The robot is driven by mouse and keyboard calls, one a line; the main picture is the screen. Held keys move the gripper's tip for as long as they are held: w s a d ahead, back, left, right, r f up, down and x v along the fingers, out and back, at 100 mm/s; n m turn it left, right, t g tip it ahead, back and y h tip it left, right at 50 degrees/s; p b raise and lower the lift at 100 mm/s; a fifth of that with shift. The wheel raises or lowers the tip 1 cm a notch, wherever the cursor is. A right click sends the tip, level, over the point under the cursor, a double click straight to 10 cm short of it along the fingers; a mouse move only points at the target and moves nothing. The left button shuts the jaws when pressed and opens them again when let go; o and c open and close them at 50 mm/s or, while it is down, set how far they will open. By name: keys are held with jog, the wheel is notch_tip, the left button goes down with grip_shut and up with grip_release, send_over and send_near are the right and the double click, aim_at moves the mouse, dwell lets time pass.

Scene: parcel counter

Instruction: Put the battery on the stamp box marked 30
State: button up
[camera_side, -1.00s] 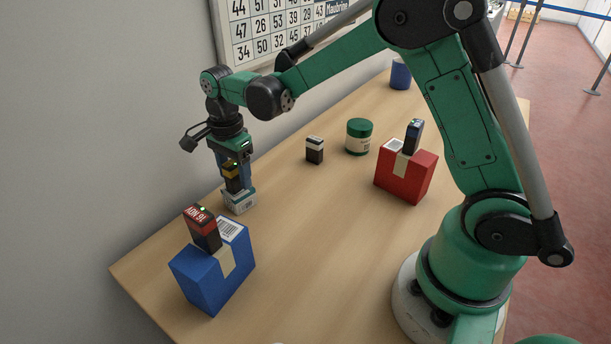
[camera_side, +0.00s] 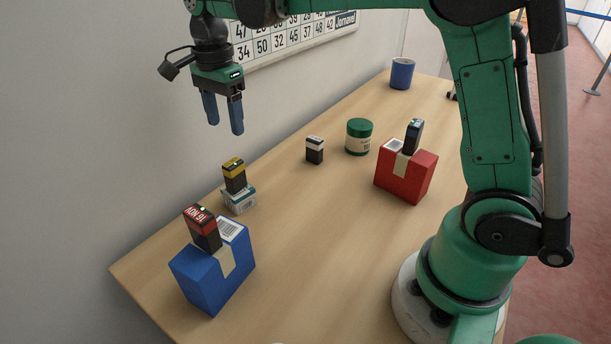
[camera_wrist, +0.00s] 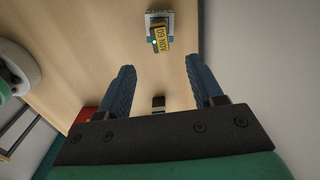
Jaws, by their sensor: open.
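A black block with a yellow, lettered top and a green light (camera_side: 234,176) stands on a small white-and-teal box (camera_side: 240,202); it may be the battery. In the wrist view the yellow-topped block (camera_wrist: 159,38) sits on that box (camera_wrist: 169,18). My gripper (camera_side: 223,130) is open and empty, well above them near the wall; its fingers (camera_wrist: 163,75) are spread in the wrist view. Similar blocks stand on larger boxes: a red-topped one (camera_side: 202,228) on a blue box (camera_side: 205,284), a blue-topped one (camera_side: 413,137) on a red box (camera_side: 411,181). I cannot read a 30 on any box.
A small black block with a white top (camera_side: 314,151) and a green-lidded jar (camera_side: 358,136) stand mid-table. A blue cup (camera_side: 402,73) is at the far end. A wall calendar (camera_side: 293,37) hangs behind. The table's front middle (camera_side: 310,255) is clear.

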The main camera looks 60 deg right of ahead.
jog(key=s+d+f+n+t, duration=0.1)
jog(key=s+f+n+t, duration=0.1)
jog(key=s+n+t, duration=0.5)
jog(key=s+n, duration=0.5)
jog(key=n, duration=0.6)
jog(key=shift+s+f, duration=0.35)
jog(key=shift+s, duration=0.05)
